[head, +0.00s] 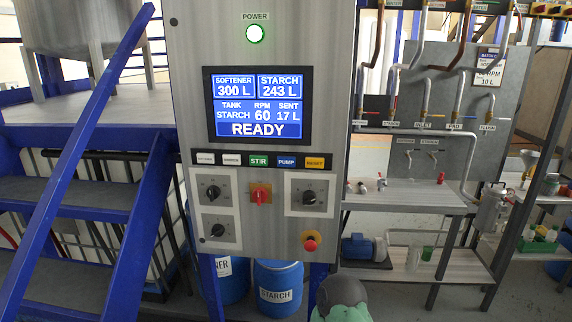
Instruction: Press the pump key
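The blue pump key (286,162), lettered PUMP, sits in the row of keys below the screen on the grey control panel (330,80). It lies between the green STIR key (258,161) and the orange RESET key (315,163). Two pale keys are at the left of the row. The screen (258,104) is lit and reads softener 300 L, starch 243 L, tank starch, RPM 60, sent 17 L and READY. The green power lamp (255,34) glows. Neither of my grippers shows in the head view.
Below the keys are black rotary knobs (309,198), a red switch (261,195) and a red mushroom button (310,243). Blue stairs (75,190) stand left. Blue drums (278,285) are beneath the panel. Pipes and metal shelves (410,202) are at right.

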